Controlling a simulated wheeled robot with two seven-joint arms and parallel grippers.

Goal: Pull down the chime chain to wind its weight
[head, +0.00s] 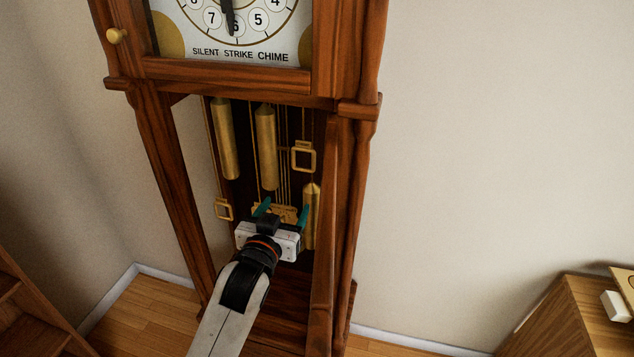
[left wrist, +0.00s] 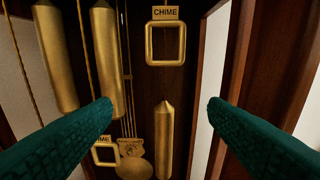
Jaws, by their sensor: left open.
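The tall wooden clock (head: 350,160) has an open-fronted case with brass weights and chains inside. A square brass pull ring labelled CHIME (left wrist: 165,63) hangs high in the left wrist view, and in the head view this ring (head: 303,171) hangs at the right of the case. A brass weight (left wrist: 165,140) hangs low on the right, lower than the other weights; it shows in the head view too (head: 312,200). My left gripper (head: 282,211) is open and empty at the case opening. Its green fingers are apart, below the CHIME ring. My right gripper is out of view.
Two higher brass weights (head: 225,140) (head: 266,147) hang left of the ring. A second pull ring (head: 224,209), its label partly hidden, hangs low left. A pendulum disc (left wrist: 132,168) hangs behind. Wooden posts flank the opening; a cabinet (head: 560,320) stands right.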

